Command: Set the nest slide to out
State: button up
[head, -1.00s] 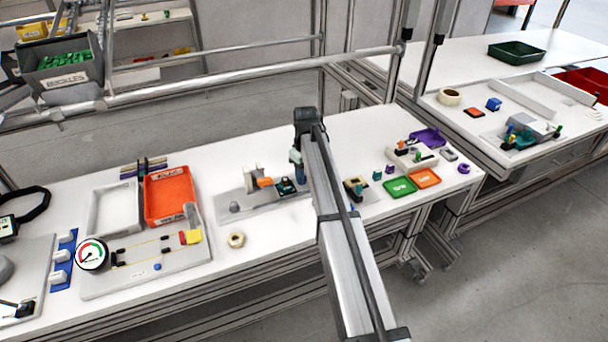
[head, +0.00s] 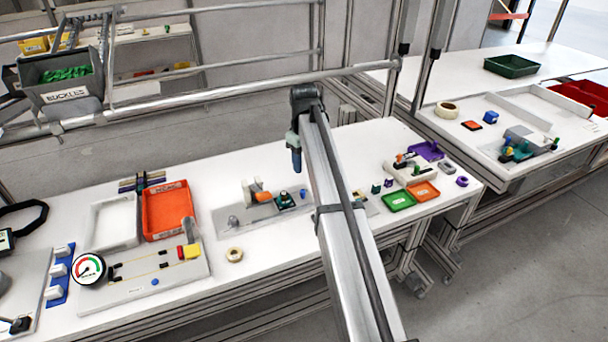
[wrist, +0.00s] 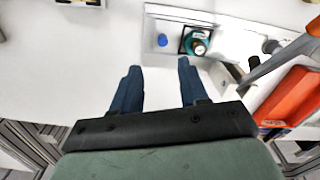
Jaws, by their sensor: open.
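The fixture is a light grey plate (head: 232,222) on the white bench, with a white upright block and an orange part (head: 263,197). A teal round piece (head: 285,199) sits in a dark square nest on its right side, with a small blue knob (head: 303,193) beside it. In the wrist view the teal piece (wrist: 196,43) and blue knob (wrist: 162,40) lie beyond my fingertips. My gripper (head: 296,163) points down above the bench behind the fixture, apart from it. Its two blue fingers (wrist: 157,72) are open with nothing between them. Whether the nest is in or out is unclear.
A red-orange tray (head: 146,215) and a gauge board (head: 140,287) stand to the left. A tan ring (head: 234,255) lies in front of the fixture. Green (head: 398,201) and orange (head: 425,191) trays lie to the right, past my arm.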

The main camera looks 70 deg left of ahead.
jog(key=shift+r, duration=1.6)
